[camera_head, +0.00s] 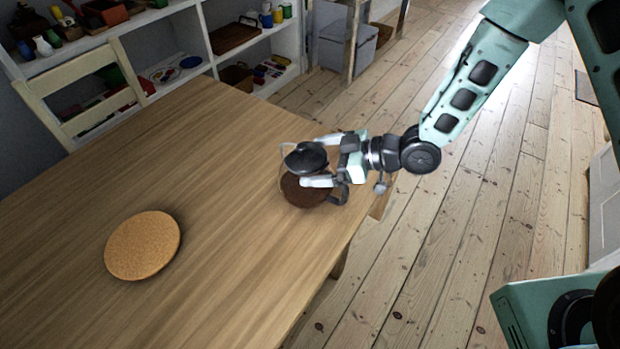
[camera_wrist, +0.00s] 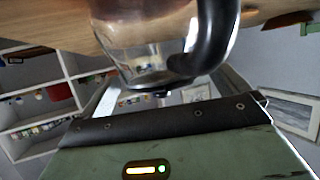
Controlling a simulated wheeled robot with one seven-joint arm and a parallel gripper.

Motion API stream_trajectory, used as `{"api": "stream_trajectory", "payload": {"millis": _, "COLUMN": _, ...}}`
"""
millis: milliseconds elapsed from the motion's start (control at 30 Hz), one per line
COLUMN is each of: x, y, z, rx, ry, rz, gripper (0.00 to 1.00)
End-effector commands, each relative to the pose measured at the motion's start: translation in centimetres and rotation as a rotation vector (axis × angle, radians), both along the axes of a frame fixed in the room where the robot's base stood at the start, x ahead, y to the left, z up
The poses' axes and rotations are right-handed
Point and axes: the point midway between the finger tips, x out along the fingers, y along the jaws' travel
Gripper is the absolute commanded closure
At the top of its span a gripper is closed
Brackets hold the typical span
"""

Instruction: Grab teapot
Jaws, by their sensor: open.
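The teapot (camera_head: 304,158) stands near the right edge of the wooden table. It has clear glass, a black lid and a black handle on the side towards my arm. In the wrist view the teapot's glass body (camera_wrist: 138,45) and black handle (camera_wrist: 213,35) fill the upper middle, close to the camera. My gripper (camera_head: 316,162) is open, with one pale finger on the far side and one on the near side of the teapot. Whether a finger touches it I cannot tell. Dark brown shows low at the teapot; I cannot tell if it is contents or a mat.
A round cork mat (camera_head: 143,245) lies on the table (camera_head: 215,170) at left, with bare tabletop between it and the teapot. A pale chair (camera_head: 85,90) stands at the far side. White shelves (camera_head: 200,45) hold small items behind. Open floorboards (camera_head: 470,220) lie to the right.

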Motion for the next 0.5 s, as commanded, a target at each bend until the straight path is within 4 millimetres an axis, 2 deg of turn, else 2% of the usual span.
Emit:
{"api": "stream_trajectory", "payload": {"millis": 100, "x": 0.21, "y": 0.63, "z": -0.27, "rx": -0.001, "ry": 0.000, "rz": 0.000, "gripper": 0.00}}
{"api": "stream_trajectory", "payload": {"millis": 300, "x": 0.24, "y": 0.65, "z": -0.34, "rx": -0.001, "ry": 0.000, "rz": -0.001, "gripper": 0.00}}
{"api": "stream_trajectory", "payload": {"millis": 367, "x": 0.22, "y": 0.65, "z": -0.34, "rx": -0.001, "ry": 0.000, "rz": -0.001, "gripper": 0.14}}
{"api": "stream_trajectory", "payload": {"millis": 500, "x": 0.22, "y": 0.63, "z": -0.33, "rx": -0.001, "ry": 0.000, "rz": -0.001, "gripper": 0.53}}
